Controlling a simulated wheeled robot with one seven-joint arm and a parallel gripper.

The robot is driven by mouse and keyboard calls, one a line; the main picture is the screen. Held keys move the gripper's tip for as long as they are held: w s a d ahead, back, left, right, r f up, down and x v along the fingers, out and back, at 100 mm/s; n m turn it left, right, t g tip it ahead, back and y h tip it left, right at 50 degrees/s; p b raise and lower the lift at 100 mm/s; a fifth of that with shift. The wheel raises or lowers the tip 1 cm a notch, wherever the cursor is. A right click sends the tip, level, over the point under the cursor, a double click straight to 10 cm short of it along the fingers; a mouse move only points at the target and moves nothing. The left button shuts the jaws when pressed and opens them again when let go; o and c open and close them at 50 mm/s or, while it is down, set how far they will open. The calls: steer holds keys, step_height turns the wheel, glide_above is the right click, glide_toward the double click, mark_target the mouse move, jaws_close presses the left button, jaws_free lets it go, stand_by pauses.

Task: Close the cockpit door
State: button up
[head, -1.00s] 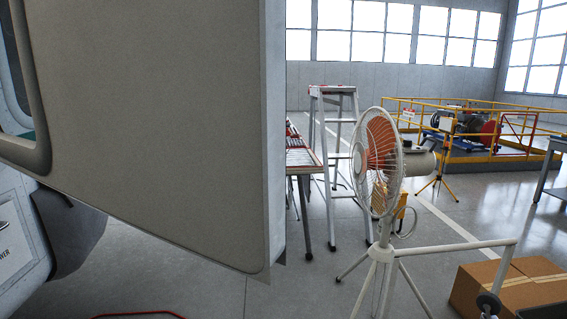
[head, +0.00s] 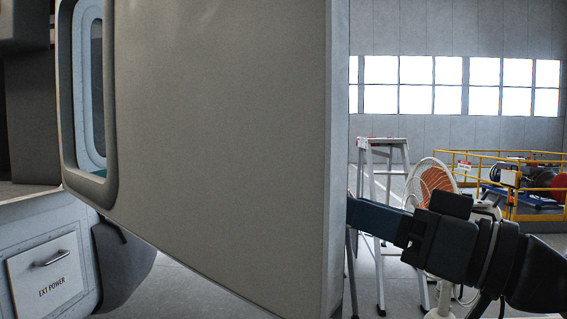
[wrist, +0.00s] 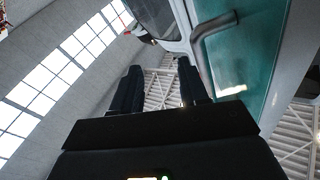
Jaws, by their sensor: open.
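The cockpit door (head: 220,140) stands open in the head view. Its grey inner face fills the middle, with a window frame at its left and its free edge at the right. My gripper (head: 362,213) reaches in from the right to that free edge, and its tips are hidden behind the door. In the wrist view my gripper (wrist: 160,75) has its two dark fingers apart with nothing between them. A teal panel (wrist: 245,65) with a grey bar handle (wrist: 207,45) lies to the right of the fingers, apparently the door's outer side. I cannot tell whether the gripper touches the door.
The helicopter body with an EXT POWER hatch (head: 48,280) is at lower left. A stepladder (head: 385,160), a fan (head: 430,180) and yellow railings (head: 515,205) stand behind my arm at right. Grey floor (head: 185,295) shows below the door.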

step_height(320, 180, up, 7)
steer(key=s+a+n+g+y, duration=0.1)
steer(key=s+a+n+g, duration=0.15)
steer(key=n+g, duration=0.2)
steer(key=w+a+n, duration=0.1)
steer(key=w+a, duration=0.1)
steer(key=a, duration=0.5)
steer(key=shift+w+r+p, duration=0.25)
steer(key=shift+r+p, duration=0.15)
steer(key=shift+p, duration=0.05)
jaws_close()
